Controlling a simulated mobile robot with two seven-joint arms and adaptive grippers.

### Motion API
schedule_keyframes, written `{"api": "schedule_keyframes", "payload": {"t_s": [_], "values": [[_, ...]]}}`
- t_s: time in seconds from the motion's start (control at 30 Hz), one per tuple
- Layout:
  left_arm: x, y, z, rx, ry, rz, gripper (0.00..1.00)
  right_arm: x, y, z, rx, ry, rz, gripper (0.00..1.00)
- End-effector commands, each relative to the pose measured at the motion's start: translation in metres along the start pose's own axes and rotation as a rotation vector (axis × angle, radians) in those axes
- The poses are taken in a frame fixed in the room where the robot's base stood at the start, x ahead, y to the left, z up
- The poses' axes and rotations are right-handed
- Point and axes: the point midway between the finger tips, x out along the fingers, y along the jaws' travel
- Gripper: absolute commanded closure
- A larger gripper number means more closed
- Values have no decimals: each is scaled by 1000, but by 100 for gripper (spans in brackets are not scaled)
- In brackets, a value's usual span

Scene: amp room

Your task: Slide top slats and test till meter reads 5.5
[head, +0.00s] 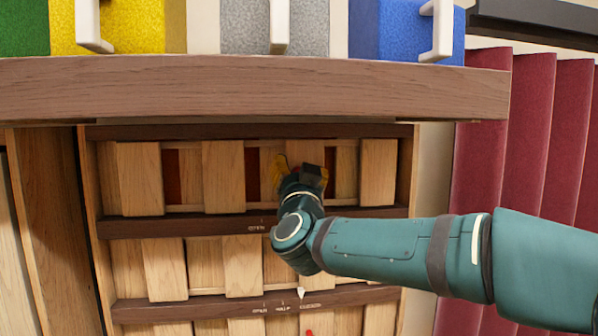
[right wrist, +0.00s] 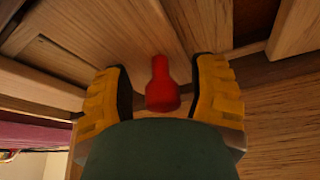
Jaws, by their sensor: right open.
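The top row of slats, with a pale wooden front slat (head: 223,177) among several, sits in a wooden frame under a thick shelf. Dark red gaps (head: 172,175) show between some slats. My right gripper (head: 298,172) is at the right part of this top row and hides part of it. In the right wrist view its yellow fingers stand open on either side of a red knob (right wrist: 161,84), with a gap visible on each side. A lower row of slats (head: 165,270) sits beneath. No meter shows. My left gripper is not in view.
The thick wooden shelf (head: 250,92) overhangs the top row closely. Green, yellow, grey and blue blocks with white handles stand on it. A dark rail (head: 160,228) with an "OPEN" label separates the rows. A white pointer (head: 301,292) shows lower down. Red curtain-like panels (head: 525,140) stand at right.

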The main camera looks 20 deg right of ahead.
Motion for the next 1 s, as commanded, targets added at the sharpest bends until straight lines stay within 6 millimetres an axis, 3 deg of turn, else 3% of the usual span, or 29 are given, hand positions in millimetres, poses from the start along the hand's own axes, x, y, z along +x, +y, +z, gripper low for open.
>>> {"api": "schedule_keyframes", "payload": {"t_s": [0.23,0.7,1.0], "values": [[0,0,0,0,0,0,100,-15,-1,-1,0,0,-2,42],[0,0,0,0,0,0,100,-103,-1,0,0,0,-2,42],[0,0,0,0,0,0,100,-120,0,0,0,0,0,42]]}}
